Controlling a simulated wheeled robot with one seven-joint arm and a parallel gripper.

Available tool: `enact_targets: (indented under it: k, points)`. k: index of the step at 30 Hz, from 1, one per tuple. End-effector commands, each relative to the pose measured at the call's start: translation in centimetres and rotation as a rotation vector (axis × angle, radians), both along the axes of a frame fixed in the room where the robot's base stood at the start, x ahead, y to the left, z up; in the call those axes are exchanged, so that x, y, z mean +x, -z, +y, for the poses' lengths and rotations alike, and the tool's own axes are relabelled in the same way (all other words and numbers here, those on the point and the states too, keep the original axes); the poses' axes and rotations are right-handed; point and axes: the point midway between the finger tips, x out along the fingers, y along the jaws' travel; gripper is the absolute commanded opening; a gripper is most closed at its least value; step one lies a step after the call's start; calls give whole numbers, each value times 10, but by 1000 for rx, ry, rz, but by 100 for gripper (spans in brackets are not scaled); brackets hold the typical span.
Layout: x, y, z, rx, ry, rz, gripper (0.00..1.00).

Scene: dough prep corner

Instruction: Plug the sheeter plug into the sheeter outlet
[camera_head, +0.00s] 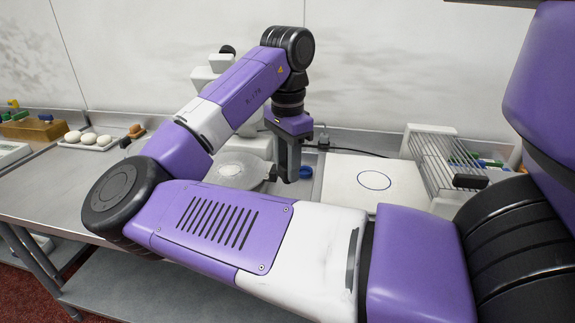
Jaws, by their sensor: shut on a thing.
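My gripper (285,178) points down above the back of the steel counter, between a round grey plate and a white board. It is shut on a small dark thing, apparently the sheeter plug, which is mostly hidden by the fingers. A small dark fitting (323,140) stands by the back wall, just right of my gripper and apart from it. It may be the sheeter outlet, but it is too small to tell. A dark cable (352,151) runs right from near it along the back of the counter.
A round grey plate (222,175) lies left of my gripper. A blue ring-shaped thing (306,172) is close on its right. A white board (345,180) and a wire rack (440,165) stand further right. My arm hides the counter's front.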

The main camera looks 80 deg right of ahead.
Motion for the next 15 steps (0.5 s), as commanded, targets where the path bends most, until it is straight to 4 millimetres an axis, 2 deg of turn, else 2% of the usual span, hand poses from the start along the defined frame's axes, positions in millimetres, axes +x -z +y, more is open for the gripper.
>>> enact_targets:
  k: [15]
  points:
    - [0, -23, 0, 0, 0, 0, 0]
